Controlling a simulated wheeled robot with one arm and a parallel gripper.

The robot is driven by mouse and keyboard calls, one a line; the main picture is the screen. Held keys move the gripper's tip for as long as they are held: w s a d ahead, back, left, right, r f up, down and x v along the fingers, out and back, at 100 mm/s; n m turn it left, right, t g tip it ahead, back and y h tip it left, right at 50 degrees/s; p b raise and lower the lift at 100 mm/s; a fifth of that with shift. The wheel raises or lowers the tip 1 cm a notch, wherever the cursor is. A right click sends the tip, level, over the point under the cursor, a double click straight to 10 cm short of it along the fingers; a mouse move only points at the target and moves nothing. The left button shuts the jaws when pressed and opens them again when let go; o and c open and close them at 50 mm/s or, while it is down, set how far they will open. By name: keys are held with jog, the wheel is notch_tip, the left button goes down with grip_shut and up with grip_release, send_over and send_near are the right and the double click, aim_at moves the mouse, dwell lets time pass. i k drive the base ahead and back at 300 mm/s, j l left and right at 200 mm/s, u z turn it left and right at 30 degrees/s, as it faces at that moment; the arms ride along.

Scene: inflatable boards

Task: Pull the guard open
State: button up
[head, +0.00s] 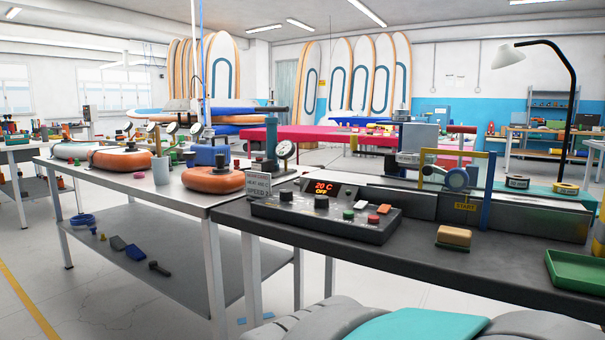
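A yellow-edged frame (458,153), which looks like the guard, stands upright over the welding machine on the dark bench at the right. A blue post (488,190) stands at its right side. Behind the frame are a blue-grey roller (457,179) and grey machine parts (417,140). A small yellow START label (465,207) sits low at the frame's front. Whether a clear panel fills the frame, and whether it is latched, I cannot tell. My gripper is not in view; only grey and teal parts of my own body show at the bottom edge.
A control box (325,212) with a red "20 C OFF" display sits on the dark bench (400,255). A sponge block (454,237) and green tray (577,270) lie near its front. A lamp (570,110) rises behind. A grey table (130,175) adjoins at left.

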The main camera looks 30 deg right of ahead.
aim_at(426, 170)
jog(key=z, duration=1.85)
